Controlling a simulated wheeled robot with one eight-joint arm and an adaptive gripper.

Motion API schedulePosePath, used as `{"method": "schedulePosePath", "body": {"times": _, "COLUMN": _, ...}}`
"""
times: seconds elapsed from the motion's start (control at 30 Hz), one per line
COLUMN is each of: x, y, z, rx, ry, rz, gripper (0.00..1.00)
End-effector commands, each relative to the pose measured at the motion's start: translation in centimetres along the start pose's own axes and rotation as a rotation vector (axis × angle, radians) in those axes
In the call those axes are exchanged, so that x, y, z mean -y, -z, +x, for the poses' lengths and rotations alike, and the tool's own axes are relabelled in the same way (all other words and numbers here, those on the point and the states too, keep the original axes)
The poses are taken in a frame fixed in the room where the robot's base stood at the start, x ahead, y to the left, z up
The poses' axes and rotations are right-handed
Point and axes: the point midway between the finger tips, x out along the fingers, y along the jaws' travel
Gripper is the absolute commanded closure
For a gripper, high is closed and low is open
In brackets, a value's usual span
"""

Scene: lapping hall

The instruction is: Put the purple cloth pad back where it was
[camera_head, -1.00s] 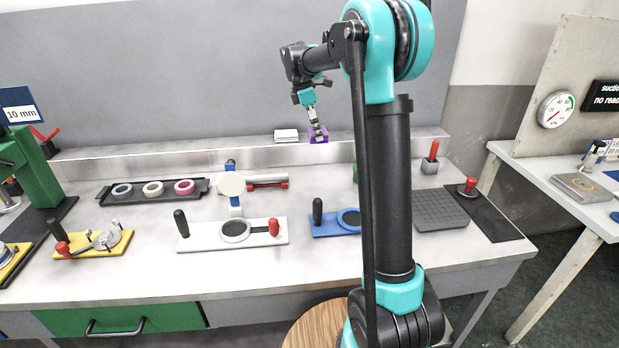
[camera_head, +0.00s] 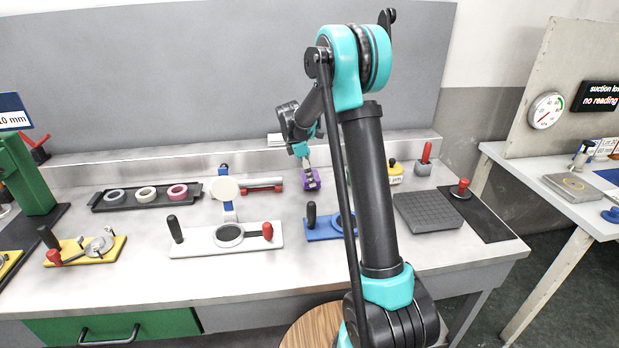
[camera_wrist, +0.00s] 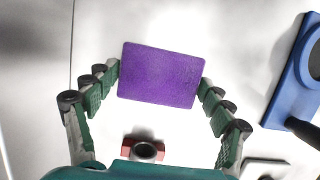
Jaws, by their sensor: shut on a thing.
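The purple cloth pad (camera_head: 312,179) hangs in my gripper (camera_head: 309,168), above the back part of the bench, right of a silver rod on red holders. In the wrist view the purple pad (camera_wrist: 160,75) is a flat rectangle between the fingertips of my gripper (camera_wrist: 160,78), with a finger at each short side. My gripper is shut on it. In the wrist view, pale bench surface shows around the pad. I cannot tell how high the pad is above the bench.
White pads (camera_head: 275,139) lie on the back ledge (camera_head: 180,164), partly behind my arm. The silver rod (camera_head: 262,182) is left of the pad.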

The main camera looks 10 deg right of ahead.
Motion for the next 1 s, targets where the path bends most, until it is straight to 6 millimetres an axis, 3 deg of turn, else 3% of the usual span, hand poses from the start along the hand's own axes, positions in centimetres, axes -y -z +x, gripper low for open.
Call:
{"method": "schedulePosePath", "body": {"times": 0.1, "x": 0.02, "y": 0.26, "z": 0.96, "rx": 0.000, "ry": 0.000, "rz": 0.000, "gripper": 0.46}}
{"method": "schedulePosePath", "body": {"times": 0.43, "x": 0.02, "y": 0.34, "z": 1.23, "rx": 0.000, "ry": 0.000, "rz": 0.000, "gripper": 0.46}}
{"method": "schedulePosePath", "body": {"times": 0.47, "x": 0.02, "y": 0.33, "z": 1.18, "rx": 0.000, "ry": 0.000, "rz": 0.000, "gripper": 0.15}}
{"method": "schedulePosePath", "body": {"times": 0.6, "x": 0.02, "y": 0.32, "z": 1.16, "rx": 0.000, "ry": 0.000, "rz": 0.000, "gripper": 0.00}}
{"method": "schedulePosePath", "body": {"times": 1.0, "x": 0.02, "y": 0.23, "z": 0.78, "rx": 0.000, "ry": 0.000, "rz": 0.000, "gripper": 0.00}}
